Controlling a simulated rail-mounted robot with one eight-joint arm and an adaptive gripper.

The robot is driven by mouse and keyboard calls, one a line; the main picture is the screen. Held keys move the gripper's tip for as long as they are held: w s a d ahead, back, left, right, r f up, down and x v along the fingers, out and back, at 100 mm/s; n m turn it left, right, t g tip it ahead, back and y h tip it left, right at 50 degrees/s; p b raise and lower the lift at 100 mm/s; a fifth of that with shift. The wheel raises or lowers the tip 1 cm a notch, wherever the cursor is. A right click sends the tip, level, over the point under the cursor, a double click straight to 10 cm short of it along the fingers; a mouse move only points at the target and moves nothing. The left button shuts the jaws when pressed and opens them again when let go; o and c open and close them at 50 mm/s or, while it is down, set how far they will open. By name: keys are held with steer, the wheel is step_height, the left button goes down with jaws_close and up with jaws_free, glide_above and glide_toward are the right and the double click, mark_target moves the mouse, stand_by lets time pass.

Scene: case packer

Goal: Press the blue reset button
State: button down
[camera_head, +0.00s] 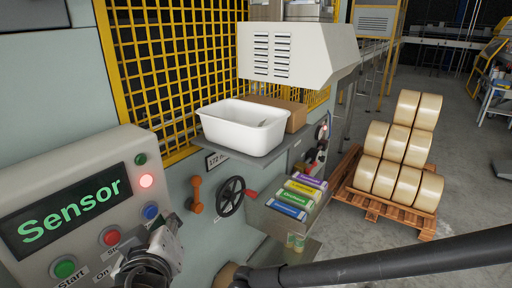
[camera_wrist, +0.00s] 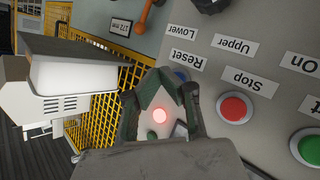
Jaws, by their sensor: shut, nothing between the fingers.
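The blue reset button (camera_head: 150,212) sits on the sloped control panel, right of the red stop button (camera_head: 110,236) and below the lit red lamp (camera_head: 146,181). In the wrist view the blue button (camera_wrist: 181,75) shows partly, close to the fingertips, beside the "Reset" label (camera_wrist: 183,57). My gripper (camera_head: 169,222) is just below and right of the button in the head view. In the wrist view my gripper (camera_wrist: 163,73) is shut and empty, with its fingers partly covering the button. I cannot tell whether they touch it.
The panel also carries a green start button (camera_head: 64,267) and a dark green one (camera_head: 140,159). Right of the panel are an orange lever (camera_head: 195,195) and a black handwheel (camera_head: 230,197). A white tub (camera_head: 242,128) stands on a ledge. A pallet (camera_head: 385,205) holds tape rolls.

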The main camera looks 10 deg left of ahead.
steer(key=shift+a, duration=0.15)
steer(key=shift+w+a, duration=0.15)
steer(key=shift+a, duration=0.1)
steer(key=shift+w+a+b, duration=0.2)
steer(key=shift+a+b, duration=0.1)
steer(key=shift+a, duration=0.05)
stand_by(0.8)
stand_by(0.4)
steer(key=shift+s+d, duration=0.35)
steer(key=shift+d, duration=0.4)
steer(key=shift+d+p, duration=0.1)
steer(key=shift+p, duration=0.2)
steer(key=d, duration=0.1)
steer(key=s+d+p, duration=0.1)
steer(key=d, duration=0.1)
steer(key=s+d, duration=0.1)
steer(key=shift+s+d, duration=0.1)
steer(key=shift+d, duration=0.05)
stand_by(0.4)
